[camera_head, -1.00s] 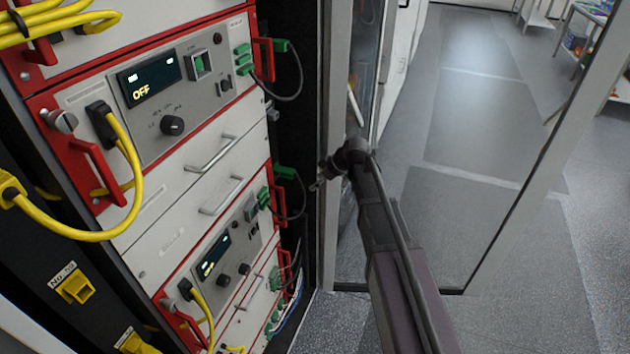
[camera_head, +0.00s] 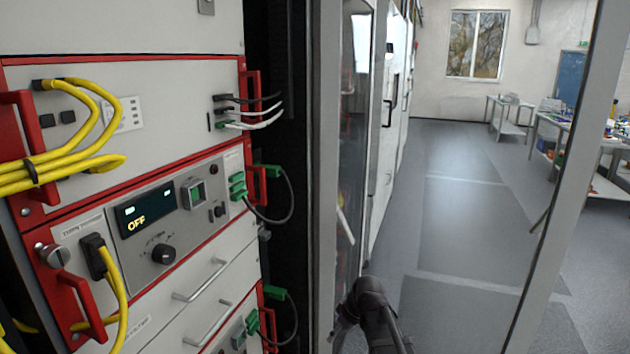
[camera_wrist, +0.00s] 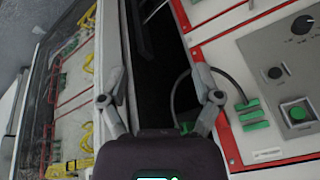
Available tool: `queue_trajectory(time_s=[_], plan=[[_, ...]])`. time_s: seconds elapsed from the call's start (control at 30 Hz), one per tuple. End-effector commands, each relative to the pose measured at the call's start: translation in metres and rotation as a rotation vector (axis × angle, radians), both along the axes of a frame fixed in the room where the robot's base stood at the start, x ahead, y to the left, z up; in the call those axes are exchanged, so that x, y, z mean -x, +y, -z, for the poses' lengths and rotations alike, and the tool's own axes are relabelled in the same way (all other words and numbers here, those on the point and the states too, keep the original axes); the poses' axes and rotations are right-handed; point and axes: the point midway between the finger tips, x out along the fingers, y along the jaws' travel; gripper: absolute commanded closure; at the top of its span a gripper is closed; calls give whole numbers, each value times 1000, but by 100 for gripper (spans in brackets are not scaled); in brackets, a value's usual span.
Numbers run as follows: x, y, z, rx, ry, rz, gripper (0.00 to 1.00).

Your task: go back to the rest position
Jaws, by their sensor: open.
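My gripper (camera_wrist: 160,99) is open and empty in the wrist view, its two fingers spread wide. Between them lie a dark gap and a dark cable beside the cycler rack. In the head view my dark arm shows at the bottom, in front of the glass door, right of the rack; the fingers cannot be made out there. The cycler unit (camera_head: 190,262) has a red frame, and its display (camera_head: 146,208) reads OFF. Its green switch (camera_head: 194,193) and round knob (camera_head: 163,254) also show in the wrist view, right of my gripper, apart from it.
Yellow cables (camera_head: 75,165) loop from the rack's front at the left. Red handles and green plugs (camera_head: 238,187) stick out at its edges. A glass door with a pale frame (camera_head: 327,150) stands right of the rack. Clear grey floor (camera_head: 455,215) and tables (camera_head: 513,112) lie beyond.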

Motion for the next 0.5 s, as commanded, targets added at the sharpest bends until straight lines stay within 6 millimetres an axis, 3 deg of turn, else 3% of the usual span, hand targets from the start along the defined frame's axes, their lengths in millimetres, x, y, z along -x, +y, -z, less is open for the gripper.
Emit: queue_trajectory(time_s=[0.03,0.3,0.5], plan=[[21,-12,1,27,33,63,18],[96,-68,5,179,184,435,18],[131,-93,5,256,236,631,18]])
